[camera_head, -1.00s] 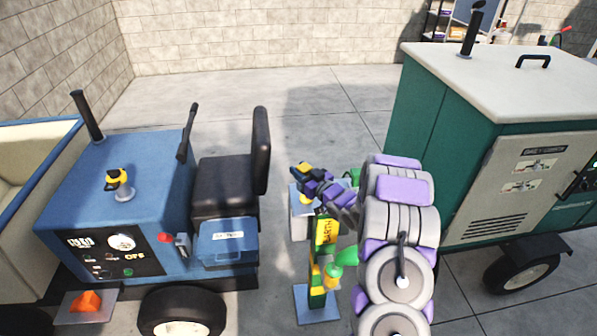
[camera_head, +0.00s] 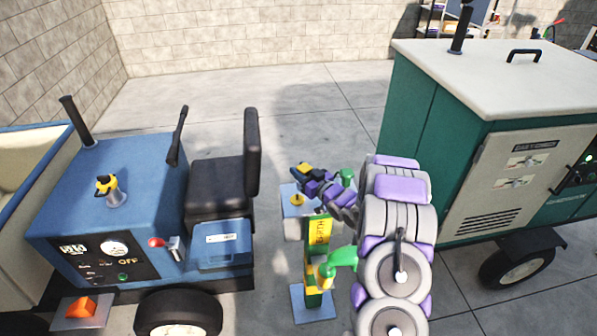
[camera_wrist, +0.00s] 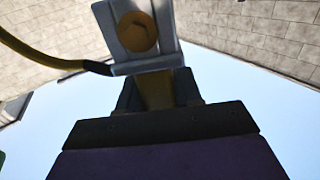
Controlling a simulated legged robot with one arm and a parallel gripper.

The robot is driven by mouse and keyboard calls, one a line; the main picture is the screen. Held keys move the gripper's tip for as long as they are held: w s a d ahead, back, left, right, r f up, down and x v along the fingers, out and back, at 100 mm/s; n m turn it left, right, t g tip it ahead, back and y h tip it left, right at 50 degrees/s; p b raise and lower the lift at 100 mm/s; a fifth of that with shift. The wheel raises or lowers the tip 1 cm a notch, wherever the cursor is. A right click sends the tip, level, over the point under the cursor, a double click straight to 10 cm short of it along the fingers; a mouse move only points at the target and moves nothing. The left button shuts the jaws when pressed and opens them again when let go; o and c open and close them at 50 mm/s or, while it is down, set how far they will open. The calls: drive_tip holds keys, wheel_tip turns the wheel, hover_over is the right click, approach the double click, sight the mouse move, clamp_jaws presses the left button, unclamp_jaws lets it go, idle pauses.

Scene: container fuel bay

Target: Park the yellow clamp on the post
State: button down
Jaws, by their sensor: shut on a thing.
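The yellow clamp (camera_head: 304,169) is at the tip of my gripper (camera_head: 312,178) in the head view, partly hidden by the dark jaws. In the wrist view my gripper (camera_wrist: 158,92) is shut on a yellow piece. A grey part with a round yellow disc (camera_wrist: 138,33) lies just beyond the jaws. A yellow cable (camera_wrist: 35,53) with a dark end reaches it from the left. The green and yellow post (camera_head: 312,285) with a yellow EARTH sign (camera_head: 320,231) stands on a grey base plate, below my gripper in the picture. My arm hides some of its right side.
A grey box (camera_head: 289,222) with a yellow knob stands behind the post. A blue vehicle (camera_head: 110,205) with a black seat is to the left. A green and white generator cart (camera_head: 480,120) is to the right. A green fitting (camera_head: 342,258) shows beside the post. Open concrete lies behind.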

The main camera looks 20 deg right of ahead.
drive_tip(key=shift+a+r, duration=0.2)
drive_tip(key=shift+a, duration=1.15)
drive_tip(key=shift+d+f, duration=0.1)
drive_tip(key=shift+d, duration=0.1)
drive_tip(key=shift+a, duration=0.95)
drive_tip(key=shift+d, duration=0.1)
drive_tip(key=shift+d, duration=0.35)
drive_tip(key=shift+a+f, duration=0.1)
drive_tip(key=shift+f, duration=0.1)
